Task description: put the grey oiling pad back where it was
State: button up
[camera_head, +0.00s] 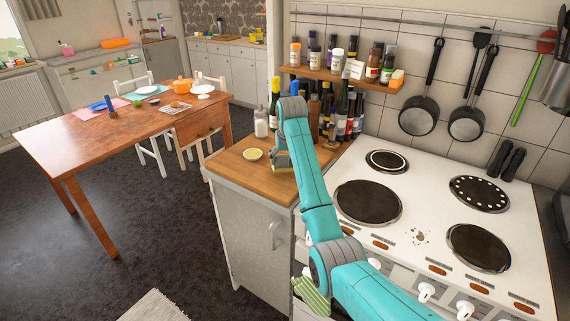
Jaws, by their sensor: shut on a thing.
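My gripper (282,160) is low over the wooden counter (233,169) left of the cooker, partly covered by my turquoise arm. It is shut on the grey oiling pad, which is too small and too covered to make out clearly. I cannot tell whether the pad touches the counter. A small round dish with a pale yellow inside (252,154) sits on the counter just left of my gripper.
Bottles (344,110) crowd the back of the counter, with a white-topped jar (261,122) at their left. A spice shelf (340,78) hangs above. The white cooker (420,215) has several dark plates and brown crumbs (418,237). The counter's front left is clear.

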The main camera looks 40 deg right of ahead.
jog(key=shift+f, duration=1.1)
jog(key=shift+f, duration=0.1)
jog(key=o, duration=1.1)
jog(key=v, duration=1.2)
